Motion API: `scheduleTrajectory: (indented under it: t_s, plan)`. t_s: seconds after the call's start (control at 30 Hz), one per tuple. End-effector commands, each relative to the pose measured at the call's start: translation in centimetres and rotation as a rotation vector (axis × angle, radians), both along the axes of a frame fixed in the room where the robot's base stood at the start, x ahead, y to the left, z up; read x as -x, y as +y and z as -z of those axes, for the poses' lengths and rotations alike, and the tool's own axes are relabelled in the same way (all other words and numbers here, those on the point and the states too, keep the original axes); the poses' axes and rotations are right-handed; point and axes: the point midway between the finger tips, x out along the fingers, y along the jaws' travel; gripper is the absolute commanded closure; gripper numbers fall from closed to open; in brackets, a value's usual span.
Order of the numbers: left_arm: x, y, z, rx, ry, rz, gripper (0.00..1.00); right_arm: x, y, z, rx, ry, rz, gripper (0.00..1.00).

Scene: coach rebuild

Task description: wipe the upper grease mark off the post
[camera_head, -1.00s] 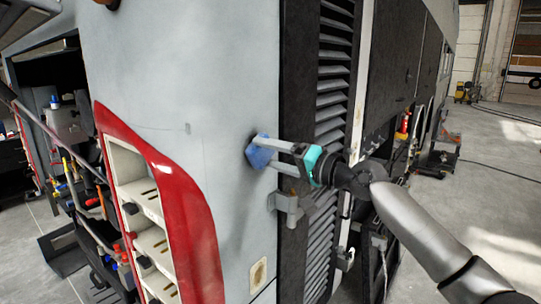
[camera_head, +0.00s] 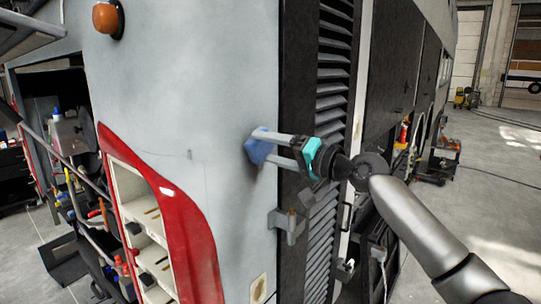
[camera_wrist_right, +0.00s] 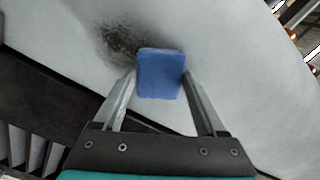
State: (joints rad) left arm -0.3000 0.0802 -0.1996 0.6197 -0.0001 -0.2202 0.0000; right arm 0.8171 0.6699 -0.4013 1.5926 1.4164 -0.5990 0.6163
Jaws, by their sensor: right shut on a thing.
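The post (camera_head: 170,90) is the pale grey bodywork corner beside a black louvred panel. My right gripper (camera_head: 266,147) is shut on a blue sponge (camera_head: 258,150), held at the post's right edge. In the right wrist view the sponge (camera_wrist_right: 160,73) sits between the two fingertips (camera_wrist_right: 160,80), close to the post's surface; I cannot tell whether it touches. A dark speckled grease mark (camera_wrist_right: 120,40) shows on the post beside the sponge, partly hidden behind it. In the head view only faint grey smudging shows around the sponge. My left gripper is not in view.
A metal bracket (camera_head: 287,222) sticks out below my right gripper. The black louvres (camera_head: 333,75) lie behind it. An orange lamp (camera_head: 108,18) is high on the post. A red-edged panel with open shelves (camera_head: 130,190) stands at left. Open floor lies at right.

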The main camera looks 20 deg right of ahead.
Motion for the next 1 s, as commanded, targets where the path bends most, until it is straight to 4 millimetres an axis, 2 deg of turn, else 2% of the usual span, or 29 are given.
scheduleTrajectory:
  t_s: [0.17, 0.5, 0.77, 1.0]
  plan:
    - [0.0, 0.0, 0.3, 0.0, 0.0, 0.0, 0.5, 0.1, 0.0, 0.4, -0.002, 0.001, -0.001, 0.71]
    - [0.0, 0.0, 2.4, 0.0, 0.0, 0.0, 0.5, 0.1, 0.0, 3.4, 0.0, 0.003, -0.001, 0.71]
    - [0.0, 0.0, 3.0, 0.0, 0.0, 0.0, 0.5, 0.1, 0.0, 4.3, 0.0, 0.004, -0.002, 0.71]
    - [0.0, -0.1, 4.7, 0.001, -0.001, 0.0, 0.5, 0.1, 0.0, 6.5, -0.001, 0.005, -0.002, 0.71]
